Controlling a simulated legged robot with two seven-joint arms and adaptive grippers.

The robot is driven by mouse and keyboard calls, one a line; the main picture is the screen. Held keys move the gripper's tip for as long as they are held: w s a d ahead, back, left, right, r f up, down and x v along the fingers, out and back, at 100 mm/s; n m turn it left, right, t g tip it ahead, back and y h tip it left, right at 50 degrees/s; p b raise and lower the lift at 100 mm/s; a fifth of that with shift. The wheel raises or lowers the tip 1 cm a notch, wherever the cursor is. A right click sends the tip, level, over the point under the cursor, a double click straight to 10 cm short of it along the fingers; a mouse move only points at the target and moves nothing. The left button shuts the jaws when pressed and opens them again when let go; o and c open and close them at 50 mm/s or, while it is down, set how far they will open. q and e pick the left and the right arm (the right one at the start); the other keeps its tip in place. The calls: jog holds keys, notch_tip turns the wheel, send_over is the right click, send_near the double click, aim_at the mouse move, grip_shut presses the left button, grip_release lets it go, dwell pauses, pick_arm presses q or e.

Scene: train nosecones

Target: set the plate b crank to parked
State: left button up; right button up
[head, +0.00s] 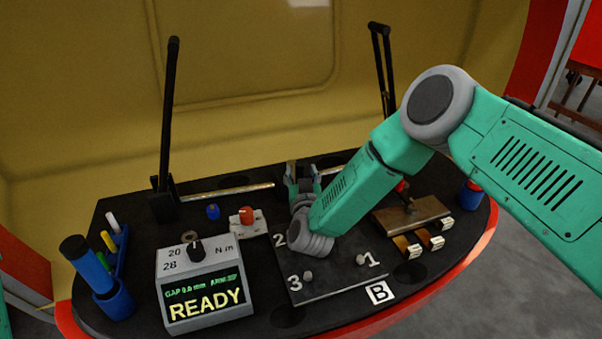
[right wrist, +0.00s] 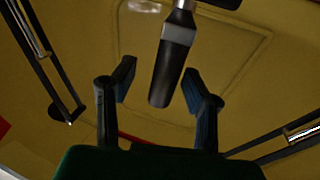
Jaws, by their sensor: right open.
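Plate b (head: 330,286) is a dark plate on the black table, marked with a white B label and the numerals 1, 2 and 3. My right gripper (head: 303,172) is above the plate's far side, its fingers apart. In the right wrist view my right gripper (right wrist: 159,80) is open, with a dark grip on a metal shaft (right wrist: 176,58) between its fingers and a gap on both sides. This may be the crank handle; I cannot tell its setting. My right arm hides part of the plate. My left gripper is out of view.
A grey box reading READY (head: 206,298) stands left of the plate. Nearby are a red-knobbed block (head: 247,222), a blue cup (head: 113,302) and a brown block (head: 410,216). A tall black lever (head: 169,110) rises at the back left, before a yellow wall (head: 80,90).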

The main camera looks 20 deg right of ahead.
jog(key=shift+w, duration=0.35)
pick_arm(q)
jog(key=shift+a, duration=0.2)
pick_arm(e)
jog(key=shift+a, duration=0.2)
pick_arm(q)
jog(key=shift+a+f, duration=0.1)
pick_arm(e)
jog(key=shift+a, duration=0.1)
grip_shut()
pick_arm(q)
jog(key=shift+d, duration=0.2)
pick_arm(e)
jog(key=shift+d, duration=0.2)
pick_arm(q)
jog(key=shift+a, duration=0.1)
pick_arm(e)
jog(key=shift+d+y, duration=0.15)
jog(key=shift+y, duration=0.15)
